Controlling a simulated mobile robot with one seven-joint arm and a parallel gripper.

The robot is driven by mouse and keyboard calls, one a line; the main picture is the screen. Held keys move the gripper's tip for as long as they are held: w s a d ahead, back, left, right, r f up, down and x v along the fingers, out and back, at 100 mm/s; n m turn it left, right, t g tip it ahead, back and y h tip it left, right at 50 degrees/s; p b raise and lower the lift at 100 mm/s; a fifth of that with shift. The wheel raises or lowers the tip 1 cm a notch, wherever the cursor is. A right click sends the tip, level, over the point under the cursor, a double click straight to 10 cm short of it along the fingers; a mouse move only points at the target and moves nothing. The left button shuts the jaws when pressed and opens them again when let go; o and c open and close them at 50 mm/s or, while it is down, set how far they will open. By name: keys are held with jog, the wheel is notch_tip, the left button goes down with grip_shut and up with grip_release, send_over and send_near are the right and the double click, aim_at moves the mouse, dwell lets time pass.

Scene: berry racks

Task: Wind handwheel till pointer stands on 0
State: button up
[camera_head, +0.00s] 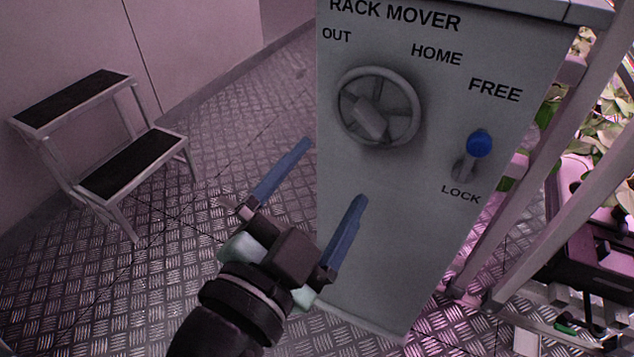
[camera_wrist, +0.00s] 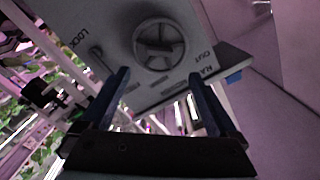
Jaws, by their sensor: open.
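A grey handwheel (camera_head: 414,105) with a spoked middle sits on the front of a grey cabinet (camera_head: 365,240) marked RACK MOVER. OUT is printed at its upper left and HOME at its upper right. I can make out no pointer scale or 0. The wheel also shows in the wrist view (camera_wrist: 181,48), upside down. My gripper (camera_head: 331,171) is open and empty, its blue fingers apart, below and left of the wheel and not around it. In the wrist view, my gripper (camera_wrist: 159,74) has the wheel beyond its fingertips.
A blue-knobbed lever (camera_head: 479,144) right of the wheel points up, between FREE above and LOCK below. A two-step stool (camera_head: 105,133) stands at the left. Rack posts (camera_head: 545,170) and plants (camera_head: 605,120) are close at the right. Bare tread-plate floor (camera_head: 225,135) lies between stool and cabinet.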

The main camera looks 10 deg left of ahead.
aim_at(365, 125)
jog(key=shift+p+v, duration=0.3)
jog(key=shift+v, duration=0.65)
jog(key=w+d+m+p, duration=0.1)
jog(key=w+m+p, duration=0.3)
jog(key=m, duration=0.8)
jog(key=w+d+m+p, duration=0.2)
jog(key=w+m+p, duration=0.2)
jog(key=m, duration=0.8)
jog(key=w+d+m+p, duration=0.1)
jog(key=w+m+p, duration=0.4)
jog(key=m, duration=0.7)
jog(key=shift+w+d+p, duration=0.1)
jog(key=shift+d+p, duration=0.1)
jog(key=shift+p, duration=0.6)
